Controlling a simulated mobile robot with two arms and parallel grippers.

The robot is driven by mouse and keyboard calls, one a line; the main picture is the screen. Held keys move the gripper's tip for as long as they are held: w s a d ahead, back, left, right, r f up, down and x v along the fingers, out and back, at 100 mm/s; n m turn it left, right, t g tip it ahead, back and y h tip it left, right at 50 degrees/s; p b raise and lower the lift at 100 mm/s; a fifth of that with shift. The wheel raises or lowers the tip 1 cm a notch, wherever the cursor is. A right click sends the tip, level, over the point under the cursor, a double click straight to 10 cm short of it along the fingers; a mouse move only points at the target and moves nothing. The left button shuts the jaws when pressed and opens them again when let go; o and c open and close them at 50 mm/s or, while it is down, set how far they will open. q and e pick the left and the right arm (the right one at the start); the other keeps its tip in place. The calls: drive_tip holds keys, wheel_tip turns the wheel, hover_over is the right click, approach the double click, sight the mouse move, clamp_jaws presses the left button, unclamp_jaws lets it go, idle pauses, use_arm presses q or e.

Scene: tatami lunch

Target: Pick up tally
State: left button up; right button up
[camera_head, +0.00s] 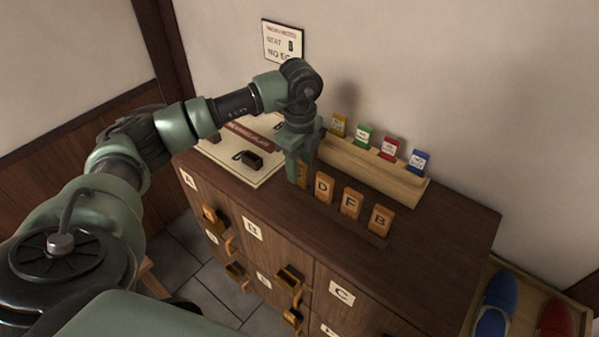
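Wooden letter tallies stand in a row on top of the dark wooden cabinet (440,235). The tally marked D (323,187), the tally marked F (351,202) and the tally marked B (381,220) show clearly. My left gripper (297,174) points down at the left end of this row. An orange edge of another tally (304,175) shows right beside its fingers; the rest of that tally and its letter are hidden. I cannot tell whether the fingers are closed on it. My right gripper is not in view.
A pale wooden rack (372,169) with several coloured cards stands behind the tallies. A white board (219,152) with a small dark object (252,160) lies left of my gripper. Lettered cabinet doors have wooden locks. Blue slippers (494,310) and red slippers (553,320) lie at lower right.

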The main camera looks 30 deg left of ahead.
use_arm(q)
clamp_jaws()
drive_tip(key=shift+r, duration=0.15)
